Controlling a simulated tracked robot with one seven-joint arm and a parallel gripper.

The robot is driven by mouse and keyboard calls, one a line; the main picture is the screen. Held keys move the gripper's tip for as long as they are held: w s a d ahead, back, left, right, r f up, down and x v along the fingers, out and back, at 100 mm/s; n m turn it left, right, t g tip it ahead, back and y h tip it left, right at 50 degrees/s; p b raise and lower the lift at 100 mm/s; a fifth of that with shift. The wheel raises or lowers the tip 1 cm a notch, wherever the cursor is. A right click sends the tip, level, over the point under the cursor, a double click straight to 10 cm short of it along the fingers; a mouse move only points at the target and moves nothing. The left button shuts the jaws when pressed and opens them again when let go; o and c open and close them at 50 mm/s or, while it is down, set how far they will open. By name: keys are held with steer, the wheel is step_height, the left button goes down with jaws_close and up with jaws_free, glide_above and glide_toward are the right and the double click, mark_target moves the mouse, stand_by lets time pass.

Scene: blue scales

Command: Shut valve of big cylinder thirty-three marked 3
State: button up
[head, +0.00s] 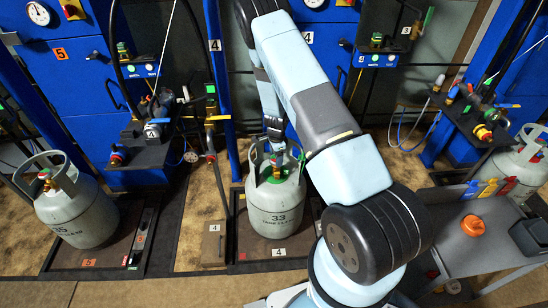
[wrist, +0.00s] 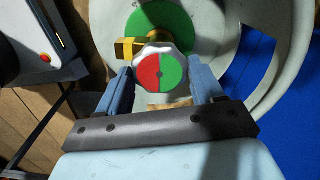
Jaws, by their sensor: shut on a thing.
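In the head view my gripper (head: 274,135) is at the cylinder's top, partly hidden by the collar.
Another grey cylinder marked 35 (head: 75,215) stands at left on the platform tagged 5. A third cylinder (head: 519,163) stands at right. A grey table (head: 450,250) with an orange object (head: 473,226) is at lower right. A blue post (head: 220,80) rises left of cylinder 33.

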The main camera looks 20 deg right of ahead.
steer(key=shift+w+a, duration=0.2)
steer(key=shift+a, duration=0.05)
steer(key=o, duration=0.8)
steer(key=shift+o, duration=1.2)
steer(key=shift+s+d, duration=0.1)
steer(key=shift+d, duration=0.05)
steer(key=shift+r, duration=0.1)
step_height(320, 180, up, 14)
steer(key=shift+f, duration=0.25)
steer(key=shift+r, duration=0.1)
